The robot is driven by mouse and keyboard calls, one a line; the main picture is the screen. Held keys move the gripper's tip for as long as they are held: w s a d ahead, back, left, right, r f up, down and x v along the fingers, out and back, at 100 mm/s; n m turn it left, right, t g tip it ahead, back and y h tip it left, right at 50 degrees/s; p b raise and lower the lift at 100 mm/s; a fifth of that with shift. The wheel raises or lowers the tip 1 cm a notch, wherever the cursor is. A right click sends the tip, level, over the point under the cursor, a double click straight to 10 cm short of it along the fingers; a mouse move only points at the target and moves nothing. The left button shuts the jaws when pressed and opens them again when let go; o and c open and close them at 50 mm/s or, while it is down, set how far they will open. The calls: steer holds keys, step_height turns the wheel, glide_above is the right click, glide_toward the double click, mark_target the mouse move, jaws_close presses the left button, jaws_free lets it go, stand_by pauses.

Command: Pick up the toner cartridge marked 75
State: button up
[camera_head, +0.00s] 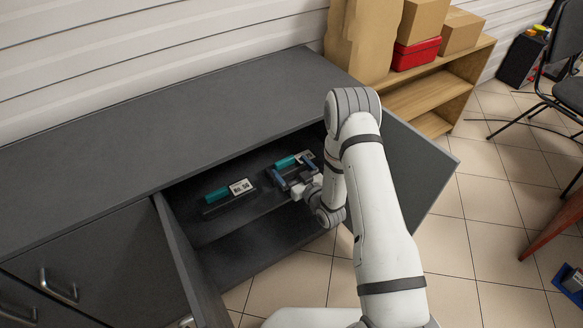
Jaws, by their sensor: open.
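Two toner cartridges lie on a dark shelf inside the open grey cabinet. Each is black and teal with a white label. The left cartridge (229,192) stands clear of my arm; its label is too small to read surely. The right cartridge (287,162) is partly hidden behind my gripper, and I cannot read its number. My gripper (289,175) is open at the right cartridge, with its fingers over the near part of it. I cannot tell whether the fingers touch it.
The grey cabinet top (150,135) overhangs the shelf (215,232). The open door (415,165) stands to the right of my arm. A wooden shelf unit (440,85) with boxes and a red case (416,53) stands behind. A chair (565,95) is at the far right.

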mark_target(286, 163)
steer(key=x, duration=0.3)
steer(key=b+x, duration=0.1)
steer(key=shift+w+a+f, duration=0.2)
steer(key=shift+f, duration=0.1)
steer(key=c, duration=1.5)
